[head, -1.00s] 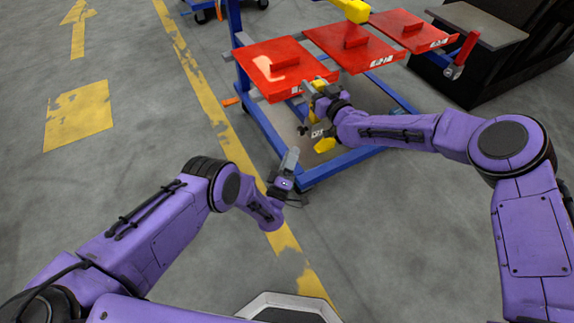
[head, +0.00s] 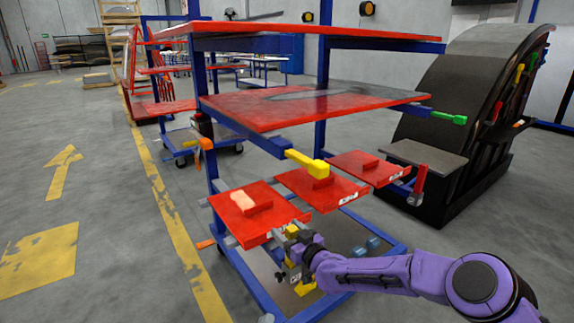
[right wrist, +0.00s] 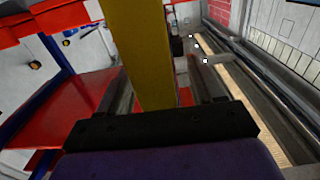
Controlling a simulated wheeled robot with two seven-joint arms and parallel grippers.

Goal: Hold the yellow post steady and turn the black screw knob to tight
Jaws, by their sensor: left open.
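The yellow post (right wrist: 138,50) runs between the fingers of my right gripper (right wrist: 165,85) in the right wrist view. A gap shows on its right side, and I cannot tell whether the fingers press on it. In the head view my right gripper (head: 284,238) is at the front edge of the nearest red panel, with yellow parts beside it. A small dark shape that looks like the black screw knob (head: 279,277) is below, left of a yellow foot (head: 304,288). Only a grey tip of my left gripper (head: 266,318) shows at the bottom edge, below the knob and apart from it.
A blue-framed rack carries red shelves (head: 300,108) and several red panels (head: 345,190). A yellow bar (head: 308,162) sticks out above the panels. A black curved stand (head: 455,130) is at right. The floor at left is clear.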

